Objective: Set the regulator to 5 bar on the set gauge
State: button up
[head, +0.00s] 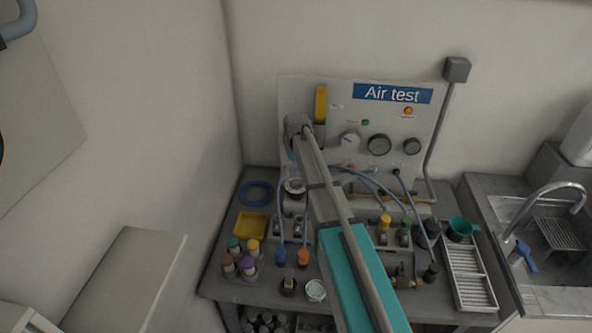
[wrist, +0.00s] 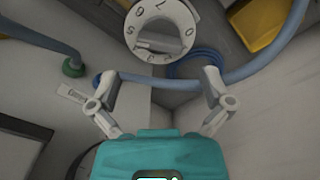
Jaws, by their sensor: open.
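A round white dial knob (wrist: 162,28) with numbers around its face and a raised grip bar shows at the top of the wrist view. It also appears in the head view (head: 295,187) on the bench, below my gripper (head: 292,160). My gripper (wrist: 159,80) is open and empty, its two fingers spread just short of the knob and apart from it. The Air test panel (head: 436,120) carries a larger gauge (head: 379,145) and a smaller gauge (head: 411,146). Their needles and labels are too small to read. My arm hides part of the panel and bench.
Blue hoses (head: 375,182) cross in front of the panel. A yellow tray (head: 250,226) and a blue hose coil (head: 256,193) lie left of the knob. Several capped bottles and fittings crowd the bench front. A sink (head: 556,240) is at right.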

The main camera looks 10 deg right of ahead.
aim_at(296, 180)
jog(key=shift+r+p, duration=4.3)
jog(key=shift+r, duration=0.35)
jog(key=s+f+m+b, duration=0.1)
jog(key=s+f+b, duration=0.4)
jog(key=s, duration=0.5)
jog(key=s+f+m+b, duration=0.2)
jog(key=s+f+b, duration=0.4)
jog(key=s, duration=0.4)
jog(key=shift+s, duration=0.3)
jog(key=s+m, duration=0.2)
jog(key=s, duration=0.6)
jog(key=shift+s, duration=0.4)
